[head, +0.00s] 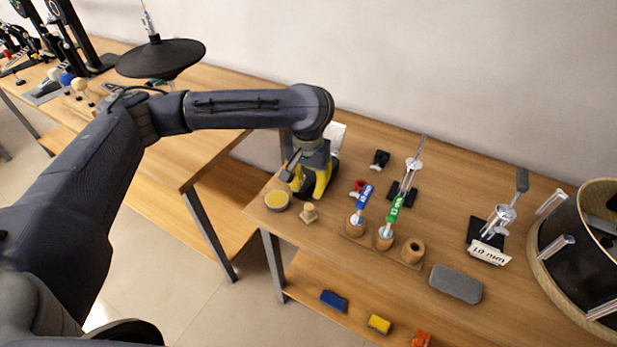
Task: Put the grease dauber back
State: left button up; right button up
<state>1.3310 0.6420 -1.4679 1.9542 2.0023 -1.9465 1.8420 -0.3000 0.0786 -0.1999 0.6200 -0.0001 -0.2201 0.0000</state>
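My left gripper (309,188) points down over the left end of the right-hand wooden table, with its yellow fingers spread apart. I see nothing held between them. A round tin with a yellow top (277,200) lies just left of the gripper, near the table's front left corner. A small pale wooden piece with a knob (309,213) stands just in front of the gripper, apart from the fingers. It may be the grease dauber, but I cannot tell for sure. My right gripper is out of view.
A wooden block with round sockets (412,252) holds a blue-tagged tool (362,198) and a green-tagged tool (394,209); its right socket is empty. A grey case (456,284), a clamp stand (499,221) and a large drum (582,240) stand to the right.

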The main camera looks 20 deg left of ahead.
pick_arm(q)
jog(key=shift+r, duration=1.4)
